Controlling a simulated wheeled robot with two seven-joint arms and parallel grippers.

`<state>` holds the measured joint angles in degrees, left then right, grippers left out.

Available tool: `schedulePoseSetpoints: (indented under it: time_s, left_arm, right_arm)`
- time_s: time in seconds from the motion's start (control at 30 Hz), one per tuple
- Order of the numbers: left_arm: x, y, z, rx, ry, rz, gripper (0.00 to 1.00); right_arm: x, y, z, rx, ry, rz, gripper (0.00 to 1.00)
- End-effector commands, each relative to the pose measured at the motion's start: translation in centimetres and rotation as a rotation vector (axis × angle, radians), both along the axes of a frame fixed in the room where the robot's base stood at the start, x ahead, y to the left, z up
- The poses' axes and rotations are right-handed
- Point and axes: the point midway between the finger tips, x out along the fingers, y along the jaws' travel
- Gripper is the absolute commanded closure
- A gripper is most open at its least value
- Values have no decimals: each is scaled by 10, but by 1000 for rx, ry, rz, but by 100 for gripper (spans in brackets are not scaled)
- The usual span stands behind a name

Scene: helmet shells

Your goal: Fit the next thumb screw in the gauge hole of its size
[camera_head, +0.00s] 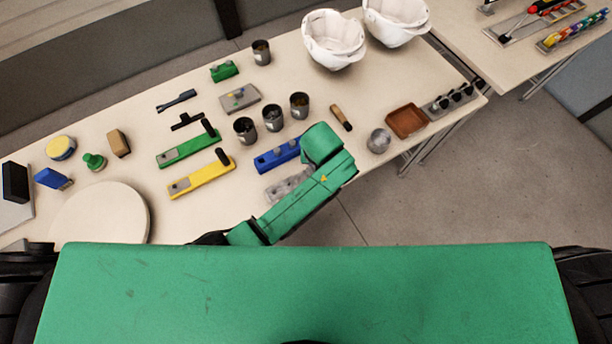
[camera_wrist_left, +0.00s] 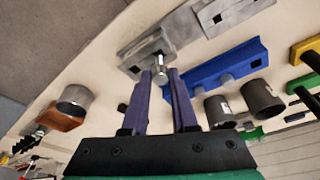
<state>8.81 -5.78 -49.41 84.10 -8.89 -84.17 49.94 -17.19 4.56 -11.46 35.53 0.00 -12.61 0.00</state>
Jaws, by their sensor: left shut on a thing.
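My left gripper (camera_wrist_left: 159,74) has its fingertips around a small shiny metal thumb screw (camera_wrist_left: 160,66) in the left wrist view. The screw is over or at a grey plate (camera_wrist_left: 150,43) with a square hole near its end; I cannot tell whether it is in a hole. A second grey plate (camera_wrist_left: 240,10) lies beyond. In the head view the grey plate (camera_head: 283,189) is partly covered by my green left arm, which hides the gripper and screw. A blue bar (camera_head: 266,163) with grey knobs lies beside it, also in the left wrist view (camera_wrist_left: 205,75). My right gripper is out of view.
Metal cups (camera_head: 272,118) stand behind the blue bar. A yellow bar (camera_head: 205,178) and a green bar (camera_head: 178,153), each with a black knob, lie left. A grey tin (camera_head: 378,141) and brown tray (camera_head: 406,122) stand right. White helmets (camera_head: 333,40) are at the back.

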Motion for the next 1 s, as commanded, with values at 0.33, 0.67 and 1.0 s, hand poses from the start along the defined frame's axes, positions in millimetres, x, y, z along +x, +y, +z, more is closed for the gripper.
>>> schedulePoseSetpoints:
  time_s: [0.33, 0.67, 1.0]
  left_arm:
    - [0, 0, -1, 0, 0, 0, 100]
    - [0, 0, -4, 0, 0, 0, 100]
    - [0, 0, -9, 0, 1, 0, 100]
  right_arm:
    - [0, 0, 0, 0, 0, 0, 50]
    - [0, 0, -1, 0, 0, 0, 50]
    - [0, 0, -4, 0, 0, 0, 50]
